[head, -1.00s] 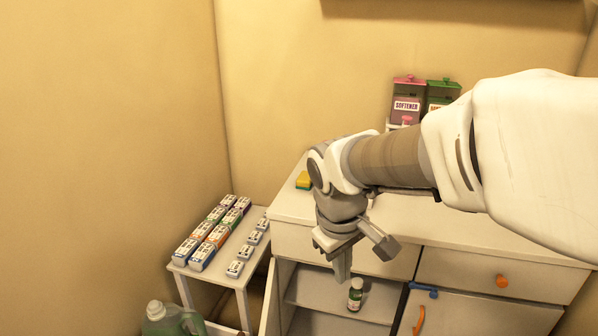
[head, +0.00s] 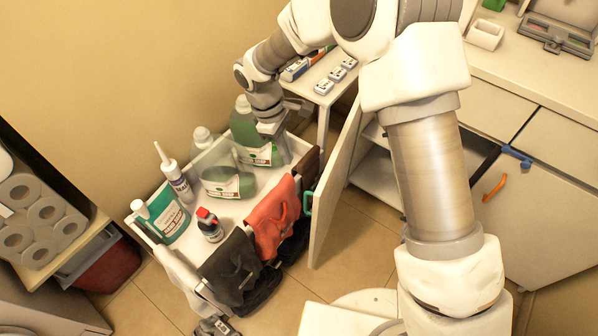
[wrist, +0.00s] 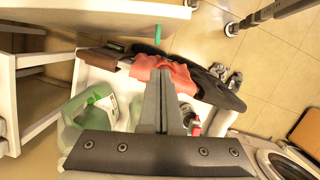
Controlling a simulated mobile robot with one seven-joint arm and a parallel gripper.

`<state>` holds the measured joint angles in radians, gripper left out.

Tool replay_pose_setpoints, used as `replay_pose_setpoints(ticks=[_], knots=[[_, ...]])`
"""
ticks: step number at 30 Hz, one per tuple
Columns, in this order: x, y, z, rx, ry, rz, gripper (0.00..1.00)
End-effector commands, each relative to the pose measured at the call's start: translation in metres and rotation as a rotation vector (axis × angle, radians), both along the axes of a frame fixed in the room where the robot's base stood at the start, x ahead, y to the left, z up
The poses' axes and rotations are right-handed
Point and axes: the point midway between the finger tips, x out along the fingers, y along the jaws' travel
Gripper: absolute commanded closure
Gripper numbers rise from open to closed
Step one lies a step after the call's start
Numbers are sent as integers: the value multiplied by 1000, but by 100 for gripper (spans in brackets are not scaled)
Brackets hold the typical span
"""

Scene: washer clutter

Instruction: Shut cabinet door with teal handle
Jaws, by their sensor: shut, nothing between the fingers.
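The cabinet door (head: 336,182) stands wide open, swung out from the cabinet toward the cart. Its teal handle (head: 307,203) is on the outer face, near the free edge. In the wrist view, the door (wrist: 100,14) crosses the top and the teal handle (wrist: 157,35) hangs from its edge. My gripper (head: 284,152) is left of the door, on its outer side, low by the back end of the cart. It is shut and empty, apart from the handle; its fingers (wrist: 163,75) point toward the red cloth in the wrist view.
A white cart (head: 205,222) with green jugs, bottles and hanging cloths (head: 272,218) stands close left of the door. A side table (head: 322,92) stands behind. The cabinet interior (head: 378,170) is partly hidden by my arm. Another door has an orange handle (head: 494,188).

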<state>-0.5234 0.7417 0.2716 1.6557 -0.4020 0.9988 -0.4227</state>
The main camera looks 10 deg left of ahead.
Motion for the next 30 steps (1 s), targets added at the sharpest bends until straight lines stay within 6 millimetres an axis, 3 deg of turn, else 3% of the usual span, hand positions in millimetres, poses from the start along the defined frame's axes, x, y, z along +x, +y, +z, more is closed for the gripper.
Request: replay_pose_setpoints(ticks=[15,21,30], knots=[[-4,-25,-99,-2,2,-4,100],[-7,-54,-93,-1,-1,-5,100],[-10,-64,-92,-1,1,-2,100]])
